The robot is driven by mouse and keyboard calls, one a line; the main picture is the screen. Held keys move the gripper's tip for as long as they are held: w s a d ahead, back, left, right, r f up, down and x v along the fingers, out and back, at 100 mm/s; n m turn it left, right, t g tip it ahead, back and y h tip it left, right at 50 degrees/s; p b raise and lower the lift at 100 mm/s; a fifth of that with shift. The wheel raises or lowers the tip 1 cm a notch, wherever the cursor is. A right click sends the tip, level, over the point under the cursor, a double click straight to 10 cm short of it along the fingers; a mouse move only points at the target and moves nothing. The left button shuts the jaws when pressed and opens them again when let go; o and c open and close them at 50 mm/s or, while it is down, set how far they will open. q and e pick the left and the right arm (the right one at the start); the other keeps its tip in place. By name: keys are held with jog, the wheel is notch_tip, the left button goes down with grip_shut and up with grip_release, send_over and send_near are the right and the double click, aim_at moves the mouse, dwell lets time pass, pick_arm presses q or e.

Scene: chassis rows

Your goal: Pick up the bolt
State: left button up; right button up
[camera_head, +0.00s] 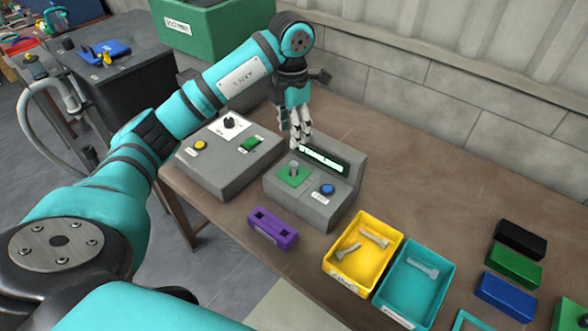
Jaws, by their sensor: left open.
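Two grey bolts lie in the yellow bin (338,284), one on the left (348,252) and one on the right (375,239). Another grey bolt (423,268) lies in the teal bin (446,297). A short grey upright piece (294,168) stands on the green square of the grey control box (287,201); I cannot tell whether it is a bolt. My left gripper (299,142) points down just above and behind that piece, near the box's display. It is open, with nothing seen between its fingers. My right gripper is not in view.
A second grey box (216,180) with a knob and buttons stands left of the control box. A purple block (272,229) with two slots sits in front. Black (520,239), green (514,266) and blue (505,296) blocks line the right. The table's back right is clear.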

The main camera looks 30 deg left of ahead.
pick_arm(q)
send_over(294, 163)
notch_tip(294, 163, down, 4)
jog(key=shift+a+f+p, duration=0.1)
jog(key=shift+a+p, duration=0.05)
jog(key=shift+p, duration=0.3)
notch_tip(294, 163, down, 2)
jog(key=shift+f, duration=0.2)
jog(key=shift+f+p, duration=0.3)
jog(key=shift+p, duration=0.2)
jog(key=f+p, duration=0.2)
jog(key=f, duration=0.1)
jog(key=shift+d+f, duration=0.2)
jog(key=shift+f, duration=0.1)
jog(key=shift+s+f, duration=0.1)
jog(key=shift+f, duration=0.5)
jog(key=c, duration=0.6)
grip_shut()
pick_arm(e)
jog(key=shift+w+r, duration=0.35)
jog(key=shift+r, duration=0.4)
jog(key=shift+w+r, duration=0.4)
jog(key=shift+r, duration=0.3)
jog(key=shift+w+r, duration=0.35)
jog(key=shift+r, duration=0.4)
